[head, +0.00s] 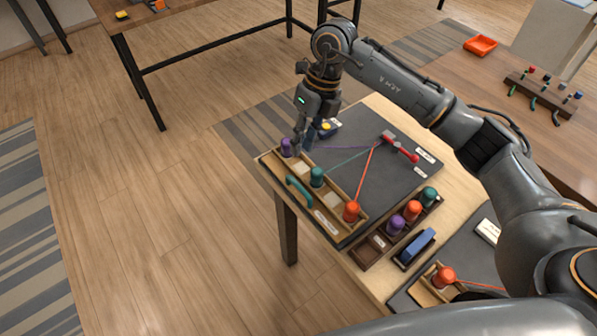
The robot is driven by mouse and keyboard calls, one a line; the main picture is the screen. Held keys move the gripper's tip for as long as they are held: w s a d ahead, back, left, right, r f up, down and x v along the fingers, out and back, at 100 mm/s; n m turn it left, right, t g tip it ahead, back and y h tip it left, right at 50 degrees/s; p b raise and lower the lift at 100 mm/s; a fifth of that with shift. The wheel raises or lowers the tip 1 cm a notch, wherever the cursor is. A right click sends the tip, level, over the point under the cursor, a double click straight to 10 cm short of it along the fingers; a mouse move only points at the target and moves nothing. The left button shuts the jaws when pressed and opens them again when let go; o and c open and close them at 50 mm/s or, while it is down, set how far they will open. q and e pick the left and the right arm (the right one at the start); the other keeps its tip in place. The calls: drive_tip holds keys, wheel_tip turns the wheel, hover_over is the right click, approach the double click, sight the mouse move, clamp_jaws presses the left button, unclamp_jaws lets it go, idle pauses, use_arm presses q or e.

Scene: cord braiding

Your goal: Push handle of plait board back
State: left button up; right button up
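The plait board (385,180) is a dark panel on the wooden table. A light wooden rack (262,160) runs along its left front edge, with a teal handle (299,191) on its outer side. Purple (287,147), teal (317,177) and red-orange (351,211) bobbins stand in the rack. Their cords run to a red clamp (401,147) at the far right of the board. My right gripper (304,145) points down just beside the purple bobbin, apart from the handle; its finger opening is hard to make out. My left gripper is out of view.
A brown tray (368,256) with purple, orange and green bobbins lies right of the rack, near a blue block (416,247). A second board with an orange bobbin (444,277) is at lower right. Floor left of the table is free.

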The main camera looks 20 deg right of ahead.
drive_tip(key=d, duration=0.2)
drive_tip(key=h+p, duration=0.1)
drive_tip(key=p, duration=0.2)
approach(300, 186)
drive_tip(key=f, duration=0.4)
drive_tip(key=a+f, duration=0.1)
drive_tip(key=f, duration=0.1)
drive_tip(key=shift+s+f, duration=0.25)
drive_tip(key=shift+f, duration=0.05)
drive_tip(key=shift+a+f, duration=0.15)
drive_tip(key=shift+f, duration=0.5)
clamp_jaws()
